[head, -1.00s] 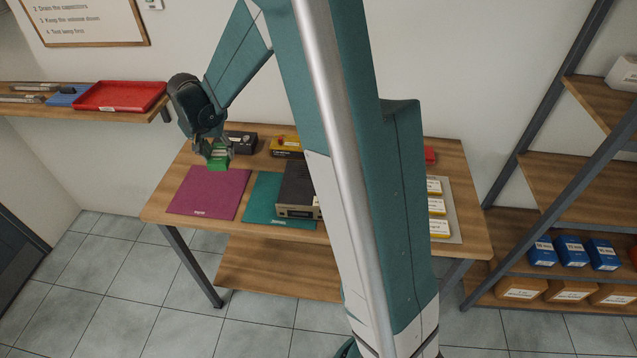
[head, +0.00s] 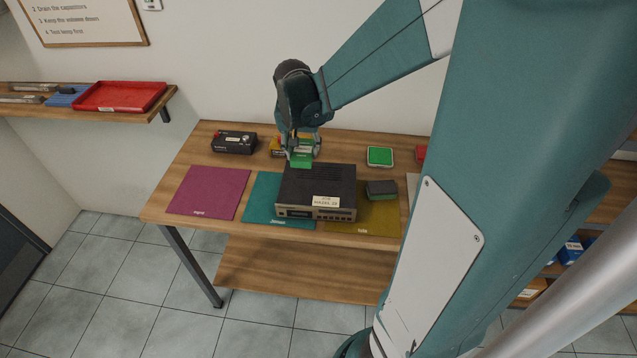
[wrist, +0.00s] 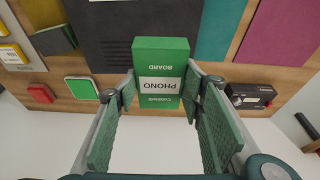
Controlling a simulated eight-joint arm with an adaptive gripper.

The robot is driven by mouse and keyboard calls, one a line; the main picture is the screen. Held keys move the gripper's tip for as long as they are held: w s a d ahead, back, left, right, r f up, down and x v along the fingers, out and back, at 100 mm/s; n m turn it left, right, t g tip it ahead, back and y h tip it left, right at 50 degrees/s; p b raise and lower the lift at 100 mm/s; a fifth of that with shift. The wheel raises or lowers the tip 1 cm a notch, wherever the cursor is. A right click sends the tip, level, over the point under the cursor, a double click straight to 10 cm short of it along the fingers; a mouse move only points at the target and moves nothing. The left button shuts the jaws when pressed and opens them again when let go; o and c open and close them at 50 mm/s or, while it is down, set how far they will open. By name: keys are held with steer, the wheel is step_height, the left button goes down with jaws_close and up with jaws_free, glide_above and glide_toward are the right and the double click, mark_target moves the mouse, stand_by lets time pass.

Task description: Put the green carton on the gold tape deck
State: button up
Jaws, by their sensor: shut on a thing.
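My gripper (head: 302,151) is shut on the green carton (head: 300,161) and holds it above the back of the table, just behind the large dark hi-fi unit.
The dark hi-fi unit (head: 318,186) stands across the teal mat (head: 259,200) and olive mat (head: 375,218). A dark block (head: 381,190) lies beside it. A magenta mat (head: 208,192) is bare. A black box (head: 234,142) and a green-topped item (head: 380,156) stand at the back.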

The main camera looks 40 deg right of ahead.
glide_above(319, 181)
steer(key=shift+s+a+r, duration=0.15)
steer(key=shift+s+a, duration=0.3)
steer(key=shift+f, duration=2.95)
steer(key=shift+f, duration=2.1)
steer(key=shift+f+b, duration=0.15)
steer(key=shift+b, duration=0.15)
steer(key=o, duration=0.9)
